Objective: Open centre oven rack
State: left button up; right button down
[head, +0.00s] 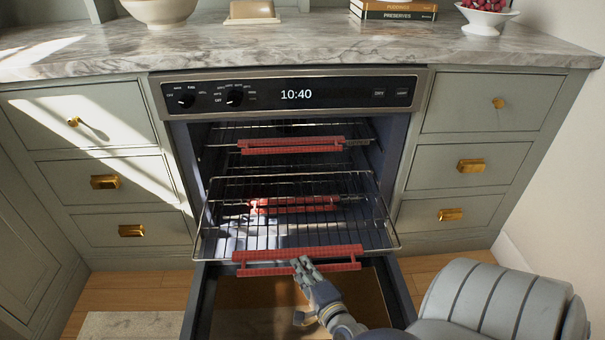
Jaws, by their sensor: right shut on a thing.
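The oven (290,95) stands open below the counter, with its door (200,305) folded down towards me. The centre rack (300,190), a wire shelf, is slid out well past the oven front. A red guard (330,253) runs along its front edge. My right gripper (303,264) is shut on this red guard near its middle; the fingers hide a small part of it. An upper rack (290,127) with a red guard sits further in. Another red guard (293,204) shows through the centre rack's wires, lower in the oven. My left gripper is not in view.
Drawers with brass knobs flank the oven on the left (75,120) and right (480,165). The marble counter (300,50) above holds a bowl (160,10), books (395,12) and a fruit bowl (485,20). Wooden floor and a pale rug (130,325) lie below left.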

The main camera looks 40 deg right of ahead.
jog(key=c, duration=1.5)
grip_release()
jog(key=v, duration=1.2)
jog(key=shift+a, duration=0.1)
